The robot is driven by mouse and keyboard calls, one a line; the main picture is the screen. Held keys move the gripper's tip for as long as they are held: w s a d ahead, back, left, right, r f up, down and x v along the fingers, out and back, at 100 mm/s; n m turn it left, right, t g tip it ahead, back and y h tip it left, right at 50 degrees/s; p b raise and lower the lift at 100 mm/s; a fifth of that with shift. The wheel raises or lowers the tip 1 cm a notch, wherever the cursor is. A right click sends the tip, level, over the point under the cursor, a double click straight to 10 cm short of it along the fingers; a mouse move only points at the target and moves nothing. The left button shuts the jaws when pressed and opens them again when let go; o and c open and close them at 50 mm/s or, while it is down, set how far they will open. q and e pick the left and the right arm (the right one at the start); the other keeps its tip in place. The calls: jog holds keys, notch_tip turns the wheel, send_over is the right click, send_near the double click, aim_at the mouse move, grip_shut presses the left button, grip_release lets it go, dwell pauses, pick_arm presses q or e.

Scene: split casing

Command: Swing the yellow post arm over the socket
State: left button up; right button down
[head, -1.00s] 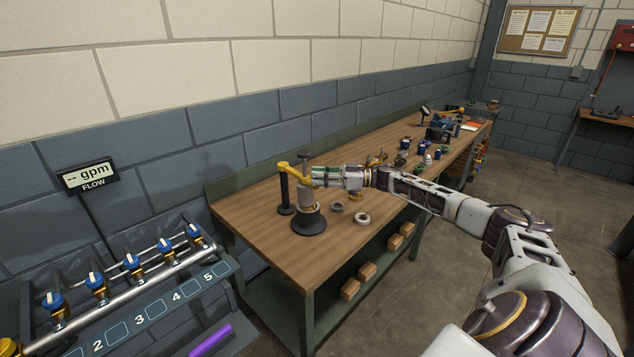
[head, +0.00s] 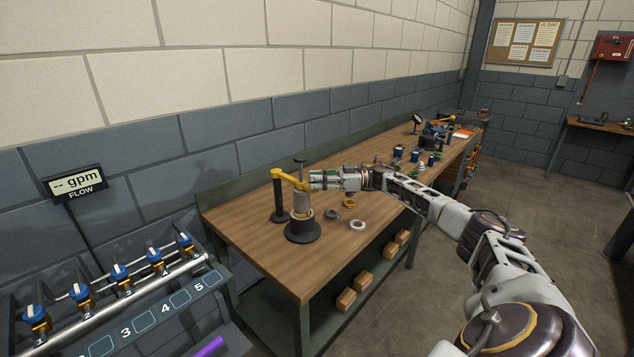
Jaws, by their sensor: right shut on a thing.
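A black post (head: 279,201) stands on the workbench with a yellow post arm (head: 289,178) at its top. The arm reaches right, to the top of a pale grey cylinder (head: 301,203) in a round black base (head: 303,233), which looks like the socket. A grey knob on a rod (head: 299,159) stands above the arm's far end. My right gripper (head: 311,181) reaches in from the right and is shut at the arm's far end. Its fingertips are small, and the exact contact is hard to see. My left gripper is not in view.
A grey ring (head: 331,213), a pale ring (head: 357,225) and a gold ring (head: 349,203) lie on the wooden workbench (head: 262,240). Several small parts stand farther back. A valve panel (head: 165,310) is at lower left. The bench's front left is clear.

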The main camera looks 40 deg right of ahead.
jog(key=shift+d+f, duration=0.1)
jog(key=c, duration=1.3)
grip_release()
jog(key=shift+d, duration=0.1)
jog(key=shift+c, duration=0.2)
jog(key=v, duration=1.2)
